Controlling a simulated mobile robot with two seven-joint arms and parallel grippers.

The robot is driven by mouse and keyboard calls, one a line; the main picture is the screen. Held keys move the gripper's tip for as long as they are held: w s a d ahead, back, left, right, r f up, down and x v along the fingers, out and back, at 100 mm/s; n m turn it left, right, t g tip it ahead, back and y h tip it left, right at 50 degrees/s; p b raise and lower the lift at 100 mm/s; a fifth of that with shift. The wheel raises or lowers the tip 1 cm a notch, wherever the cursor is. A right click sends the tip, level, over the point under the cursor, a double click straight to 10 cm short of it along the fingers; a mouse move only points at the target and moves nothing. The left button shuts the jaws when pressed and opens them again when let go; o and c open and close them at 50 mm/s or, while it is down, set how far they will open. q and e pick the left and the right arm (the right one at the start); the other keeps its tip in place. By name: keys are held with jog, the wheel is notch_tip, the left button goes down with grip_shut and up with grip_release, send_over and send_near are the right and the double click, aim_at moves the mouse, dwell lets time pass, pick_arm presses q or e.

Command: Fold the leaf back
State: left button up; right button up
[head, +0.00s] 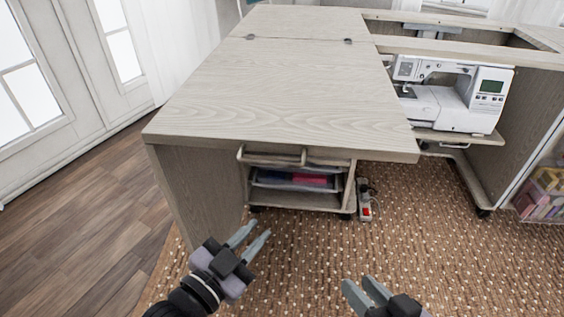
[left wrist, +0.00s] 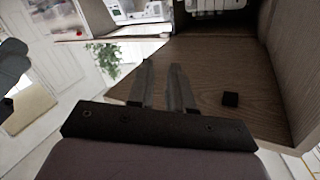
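The leaf (head: 270,95) is a wide pale wood-grain panel. It lies flat and level in the head view, with two small dark hinges (head: 348,41) along its far edge. A wooden side panel (head: 195,190) stands under its left end. My left gripper (head: 252,235) is open and empty, in front of and below the leaf's near edge, apart from it. Its fingers (left wrist: 162,70) show a gap with nothing between them in the left wrist view. My right gripper (head: 358,281) is open and empty at the bottom of the head view, further from the leaf.
A white sewing machine (head: 455,95) sits on a lowered shelf right of the leaf. A small wheeled drawer cart (head: 295,200) stands under the leaf. A power strip (head: 365,200) lies on the brown dotted rug (head: 450,260). The leaf's top is clear.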

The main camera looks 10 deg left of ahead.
aim_at(280, 165)
pick_arm(q)
jog(key=r+n+g+h, duration=0.2)
jog(key=n+h, duration=0.4)
jog(key=n, duration=0.5)
jog(key=w+r+n+g+h, duration=0.1)
jog(key=r+n+g+h, duration=0.2)
jog(key=n, duration=0.9)
jog(key=w+d+r+n+g+h, duration=0.1)
jog(key=r+n+g+h, duration=0.2)
jog(key=n, duration=0.9)
jog(key=shift+w+r+h, duration=0.1)
jog(key=shift+r+h, duration=0.4)
jog(key=shift+h, duration=0.45)
jog(key=shift+w+r+h, duration=0.1)
jog(key=shift+r+h, duration=0.35)
jog(key=shift+h, duration=0.55)
jog(key=shift+w+r+h, duration=0.1)
jog(key=shift+r+h, duration=0.4)
jog(key=shift+h, duration=0.45)
jog(key=shift+m+g, duration=0.8)
jog(key=shift+m, duration=0.1)
jog(key=x, duration=0.4)
jog(key=a+r+x, duration=0.1)
jog(key=x, duration=0.1)
jog(key=shift+d+r, duration=0.1)
jog(key=shift+d, duration=0.05)
grip_shut()
